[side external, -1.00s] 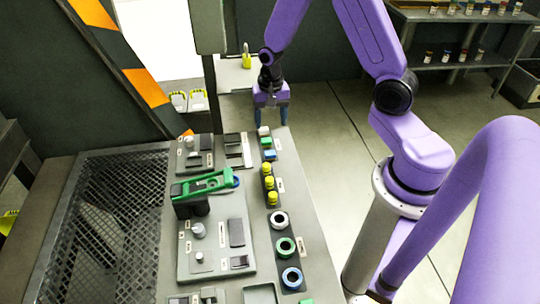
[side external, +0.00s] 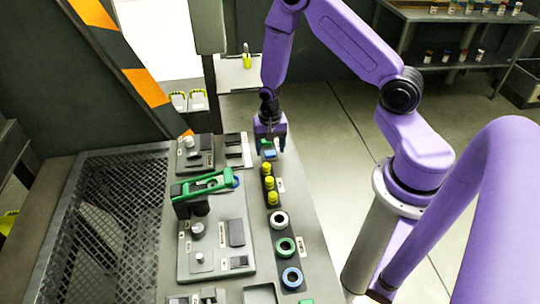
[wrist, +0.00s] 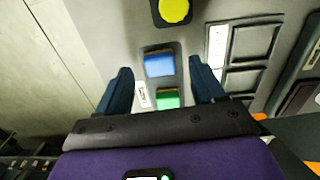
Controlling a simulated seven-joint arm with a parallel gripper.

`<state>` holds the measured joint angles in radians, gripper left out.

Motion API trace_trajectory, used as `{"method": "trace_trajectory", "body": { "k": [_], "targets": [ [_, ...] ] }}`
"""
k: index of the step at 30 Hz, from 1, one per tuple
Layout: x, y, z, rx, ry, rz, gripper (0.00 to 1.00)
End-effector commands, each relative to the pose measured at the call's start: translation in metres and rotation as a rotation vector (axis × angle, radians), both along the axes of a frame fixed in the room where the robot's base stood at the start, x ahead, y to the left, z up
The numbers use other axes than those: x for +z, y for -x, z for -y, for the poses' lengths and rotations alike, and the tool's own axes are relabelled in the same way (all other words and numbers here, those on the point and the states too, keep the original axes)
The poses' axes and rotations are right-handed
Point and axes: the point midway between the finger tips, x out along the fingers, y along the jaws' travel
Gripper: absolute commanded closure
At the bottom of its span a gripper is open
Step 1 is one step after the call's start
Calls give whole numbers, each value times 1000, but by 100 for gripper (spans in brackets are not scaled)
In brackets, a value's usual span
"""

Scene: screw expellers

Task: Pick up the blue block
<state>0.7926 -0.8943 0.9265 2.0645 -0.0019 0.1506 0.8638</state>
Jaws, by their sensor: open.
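The blue block (side external: 270,154) sits on the dark strip of the bench, close in front of the green block (side external: 266,143). In the wrist view the blue block (wrist: 159,64) lies just beyond my fingertips, roughly centred between them. The green block (wrist: 168,97) shows between the fingers, nearer the palm. My gripper (side external: 270,145) is open and empty, low over these blocks; its dark fingers (wrist: 160,80) stand apart in the wrist view. The white block seen earlier is hidden behind my gripper in the side view.
Yellow-capped pieces (side external: 269,183) stand in a row just in front of the blue block. Rings (side external: 279,220) lie farther along the strip. A green-handled device (side external: 204,186) stands to the left. Open floor lies right of the bench.

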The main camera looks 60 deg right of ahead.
Motion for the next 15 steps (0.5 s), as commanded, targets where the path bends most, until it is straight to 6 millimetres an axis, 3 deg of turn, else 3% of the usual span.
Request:
{"method": "trace_trajectory", "body": {
  "k": [5, 13, 14, 15],
  "targets": [
    [-14, 0, 0, 0, 1, -1, 32],
    [-15, 0, 0, 0, 1, 1, 32],
    [-15, 0, 0, 0, 1, 1, 38],
    [-15, 0, 0, 0, 1, 1, 51]
  ]
}}
